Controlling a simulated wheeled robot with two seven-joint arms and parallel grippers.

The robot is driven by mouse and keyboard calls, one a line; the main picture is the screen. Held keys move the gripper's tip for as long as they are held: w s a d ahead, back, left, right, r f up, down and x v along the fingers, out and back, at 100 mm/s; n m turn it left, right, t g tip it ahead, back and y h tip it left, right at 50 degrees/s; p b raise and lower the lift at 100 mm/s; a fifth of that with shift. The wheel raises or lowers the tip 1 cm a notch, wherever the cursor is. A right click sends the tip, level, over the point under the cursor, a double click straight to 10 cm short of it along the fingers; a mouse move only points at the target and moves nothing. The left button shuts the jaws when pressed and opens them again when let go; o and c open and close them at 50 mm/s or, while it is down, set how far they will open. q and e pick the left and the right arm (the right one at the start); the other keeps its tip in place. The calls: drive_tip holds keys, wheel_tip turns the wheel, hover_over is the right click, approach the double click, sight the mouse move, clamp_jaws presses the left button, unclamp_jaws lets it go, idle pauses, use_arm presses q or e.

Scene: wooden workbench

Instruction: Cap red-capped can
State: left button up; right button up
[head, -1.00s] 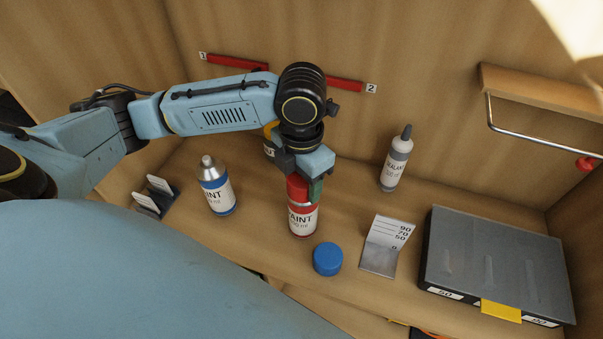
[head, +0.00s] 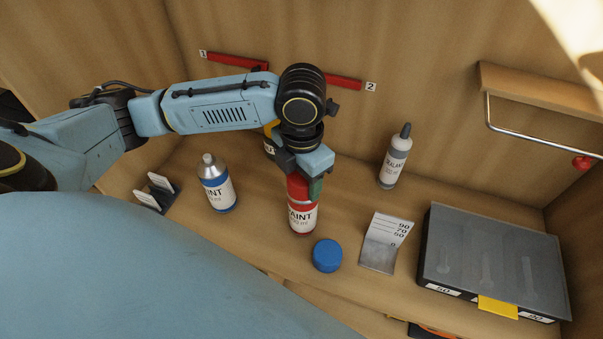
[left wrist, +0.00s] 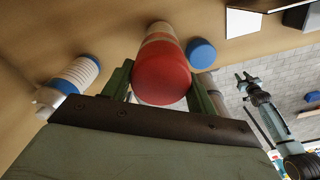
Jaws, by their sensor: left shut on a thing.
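The red-labelled paint can (head: 302,218) stands upright on the bench in the head view. A red cap (head: 297,187) is over its top. My left gripper (head: 304,188) points down from above and is shut on the red cap. In the left wrist view the red cap (left wrist: 162,80) sits between the green fingers, with the can's body (left wrist: 159,34) beyond it. Whether the cap is fully seated on the can cannot be told. My right gripper is not seen in the head view.
A blue-labelled can (head: 218,185) without a cap stands to the left. A blue cap (head: 327,256) lies in front of the red can. A bent metal gauge (head: 384,243), a sealant bottle (head: 394,160) and a grey-lidded case (head: 492,250) are to the right. A small rack (head: 157,191) is at far left.

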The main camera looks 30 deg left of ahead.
use_arm(q)
drive_tip(key=shift+f+p, duration=0.1)
drive_tip(key=shift+p, duration=0.25)
idle(0.6)
idle(0.3)
drive_tip(key=o, duration=1)
drive_tip(key=shift+o, duration=0.4)
drive_tip(key=o, duration=0.3)
drive_tip(key=shift+r+p, duration=1.35)
drive_tip(key=shift+r, duration=2.15)
